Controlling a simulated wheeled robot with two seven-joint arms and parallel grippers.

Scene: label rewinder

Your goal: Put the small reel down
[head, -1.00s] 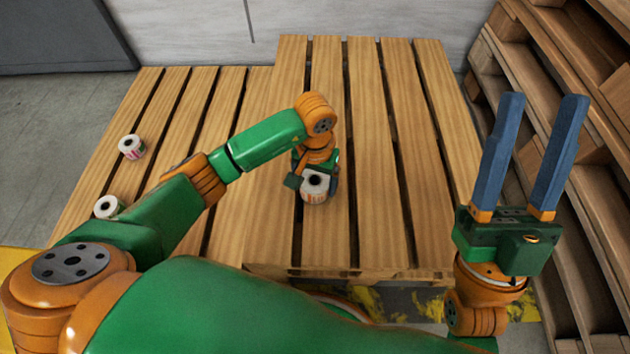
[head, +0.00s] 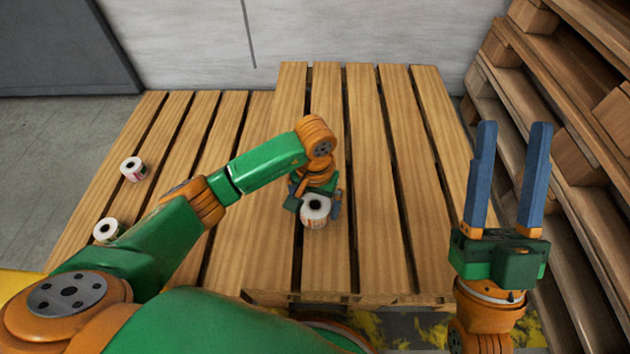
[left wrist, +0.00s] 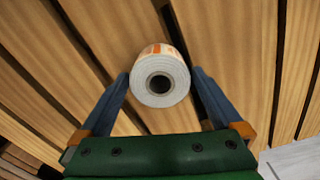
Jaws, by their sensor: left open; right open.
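The small reel (head: 315,211) is a white roll with an orange-and-white printed side and a dark core. It stands on the slats of the higher pallet (head: 370,150), near the middle. In the left wrist view the reel (left wrist: 160,78) sits between the blue fingers of my left gripper (left wrist: 160,90), with a gap visible on each side at the tips. My left gripper (head: 318,203) is open around the reel in the head view. My right gripper (head: 508,180) is open and empty, its blue fingers pointing up beside the pallet's right edge.
Two similar reels stand on the lower pallet at left, one farther back (head: 133,169) and one nearer (head: 108,230). Stacked pallets (head: 570,130) rise at the right. A grey-white wall (head: 350,40) is behind. The higher pallet is bare around the reel.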

